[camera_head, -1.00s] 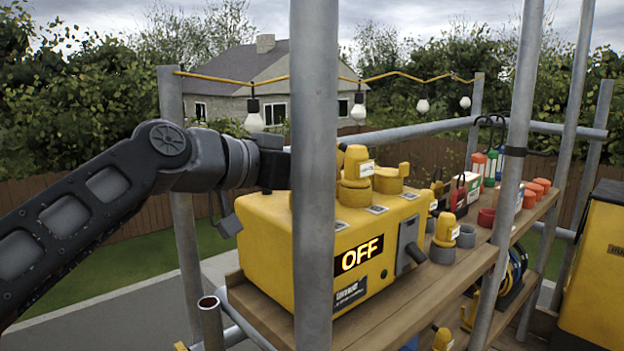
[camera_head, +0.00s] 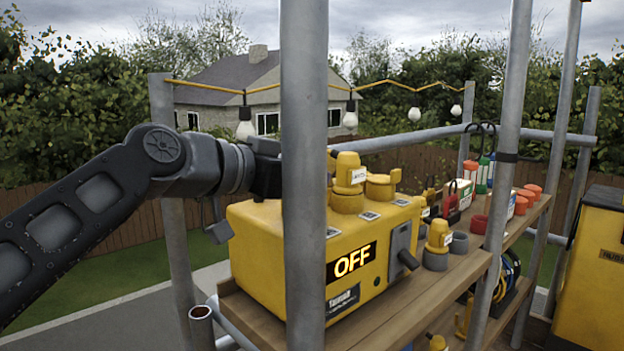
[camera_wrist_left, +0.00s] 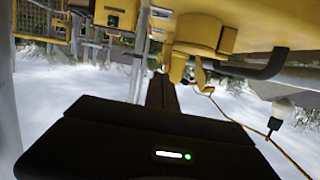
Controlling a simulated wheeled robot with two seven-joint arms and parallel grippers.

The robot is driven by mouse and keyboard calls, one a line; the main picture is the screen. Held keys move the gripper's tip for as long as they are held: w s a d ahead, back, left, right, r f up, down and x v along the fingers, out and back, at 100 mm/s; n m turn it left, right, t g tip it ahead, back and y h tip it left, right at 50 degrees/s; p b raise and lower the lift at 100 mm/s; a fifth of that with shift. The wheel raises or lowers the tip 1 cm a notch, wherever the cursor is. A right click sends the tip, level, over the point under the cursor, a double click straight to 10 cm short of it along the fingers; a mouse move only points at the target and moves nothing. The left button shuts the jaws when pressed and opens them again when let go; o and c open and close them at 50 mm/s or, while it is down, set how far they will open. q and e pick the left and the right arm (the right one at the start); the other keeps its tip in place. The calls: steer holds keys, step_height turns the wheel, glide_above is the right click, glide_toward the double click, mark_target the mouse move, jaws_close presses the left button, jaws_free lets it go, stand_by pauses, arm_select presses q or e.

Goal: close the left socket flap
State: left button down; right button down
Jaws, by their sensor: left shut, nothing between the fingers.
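A yellow power box (camera_head: 262,255) stands on the shelf, its display reading OFF. On its top, a yellow socket (camera_head: 346,200) has its flap (camera_head: 349,165) standing up, and another socket (camera_head: 381,188) sits to its right. A pole hides the top's left part, so the left socket is mostly hidden in the head view. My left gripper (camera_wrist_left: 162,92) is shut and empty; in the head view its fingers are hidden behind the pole. In the left wrist view, a yellow socket (camera_wrist_left: 200,35) with a flap piece is close beyond the fingertips; contact is unclear. My right gripper is out of view.
A grey scaffold pole (camera_head: 304,180) stands in front of the box, another (camera_head: 505,170) to its right. A yellow plug (camera_head: 439,237), grey cups and other items crowd the wooden shelf (camera_head: 450,275). A string of bulbs (camera_head: 245,124) hangs behind.

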arm_select(q)
step_height(320, 180, up, 9)
steer(key=p, duration=0.4)
steer(key=shift+p, duration=0.3)
